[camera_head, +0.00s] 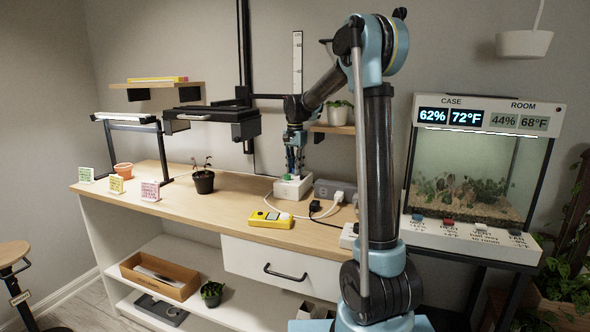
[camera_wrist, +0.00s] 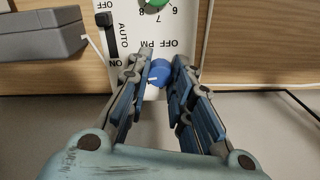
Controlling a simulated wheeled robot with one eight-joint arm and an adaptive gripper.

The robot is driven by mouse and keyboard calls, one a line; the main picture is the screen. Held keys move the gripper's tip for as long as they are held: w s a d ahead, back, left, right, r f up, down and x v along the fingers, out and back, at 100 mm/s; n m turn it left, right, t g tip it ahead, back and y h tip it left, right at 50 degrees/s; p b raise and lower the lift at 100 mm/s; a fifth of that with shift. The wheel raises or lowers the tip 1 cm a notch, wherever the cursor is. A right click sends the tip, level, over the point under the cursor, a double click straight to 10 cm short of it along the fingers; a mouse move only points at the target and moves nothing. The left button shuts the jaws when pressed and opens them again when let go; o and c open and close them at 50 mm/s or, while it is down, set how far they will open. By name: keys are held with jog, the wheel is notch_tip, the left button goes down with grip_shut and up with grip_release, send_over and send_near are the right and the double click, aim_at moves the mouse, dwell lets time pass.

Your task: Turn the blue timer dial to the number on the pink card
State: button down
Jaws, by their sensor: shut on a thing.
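The blue timer dial (camera_wrist: 160,73) sits on the face of a white timer box (camera_wrist: 188,30). In the wrist view my gripper (camera_wrist: 161,75) has its two fingers on either side of the dial, shut on it. A pale pointer mark shows on the dial, near the letters "OFF PM". In the head view my gripper (camera_head: 294,165) points down onto the timer box (camera_head: 290,189), and the dial is hidden there. The pink card (camera_head: 150,191) stands at the left front of the bench; its print is too small to read.
A green dial (camera_wrist: 154,4) and a black slide switch (camera_wrist: 104,20) are beside the blue dial. A yellow meter (camera_head: 270,219), plugs and cables lie near the box. A potted seedling (camera_head: 204,182), a yellow card (camera_head: 116,184) and a green card (camera_head: 86,175) stand leftward on the bench.

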jog(key=n, duration=0.4)
jog(key=shift+w+n, duration=0.1)
jog(key=shift+n, duration=1.4)
jog(key=c, duration=1.4)
grip_release()
notch_tip(320, 180, up, 12)
